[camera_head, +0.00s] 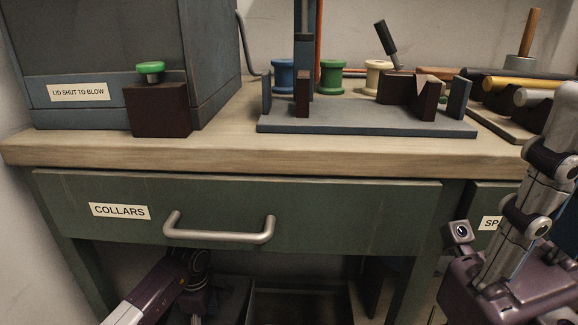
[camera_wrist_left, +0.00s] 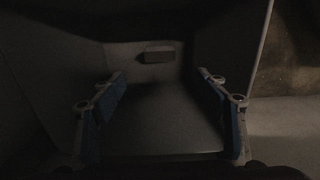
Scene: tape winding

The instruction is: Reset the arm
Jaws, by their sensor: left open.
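My left arm (camera_head: 165,285) comes in from the lower left and reaches below the closed drawer, over the dark bins under the bench. In the left wrist view my left gripper (camera_wrist_left: 160,80) is open, its two blue-padded fingers wide apart with nothing between them. It faces the inside of a dark bin (camera_wrist_left: 165,115). My right arm (camera_head: 505,285) hangs at the right edge, in front of the second drawer. Its purple wrist part and a small camera show, but its fingers are not visible.
The drawer labelled COLLARS (camera_head: 330,205) is shut, with a metal handle (camera_head: 220,236) sticking out above my left arm. The bench (camera_head: 100,150) bears a blue-grey box (camera_head: 90,40), a green-topped block (camera_head: 158,108) and a fixture (camera_head: 370,124) with spools behind. A pale plate (camera_wrist_left: 160,54) shows inside the bin.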

